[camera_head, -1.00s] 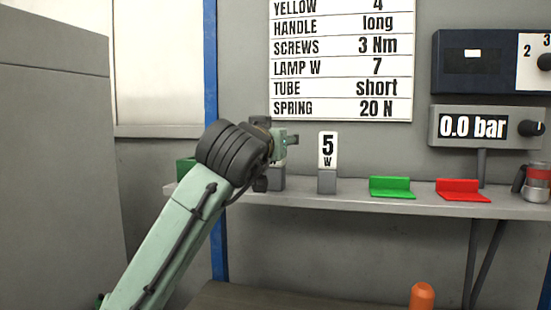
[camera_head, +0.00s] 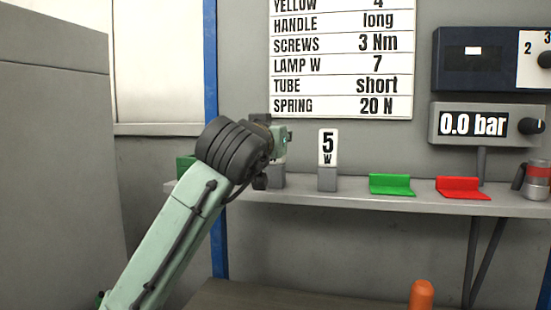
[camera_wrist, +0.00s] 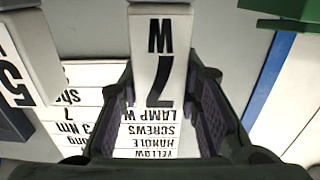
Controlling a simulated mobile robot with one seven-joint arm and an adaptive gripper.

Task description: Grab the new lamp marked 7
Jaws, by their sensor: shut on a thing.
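The lamp marked 7 (camera_wrist: 160,55) is a white plate with a black "7" and "W". It appears upside down in the wrist view, between the two dark fingers of my gripper (camera_wrist: 165,88), which is shut on it. In the head view my gripper (camera_head: 281,141) is at the left part of the shelf, and its wrist hides the lamp. A grey block (camera_head: 277,178) shows just below it; I cannot tell whether the lamp touches it.
Another lamp, marked 5 (camera_head: 328,147), stands on a grey block to the right. The shelf (camera_head: 420,204) also bears a green holder (camera_head: 390,186), a red holder (camera_head: 463,189) and a jar-like thing (camera_head: 538,182). A sign (camera_head: 340,60) on the wall reads "LAMP W 7".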

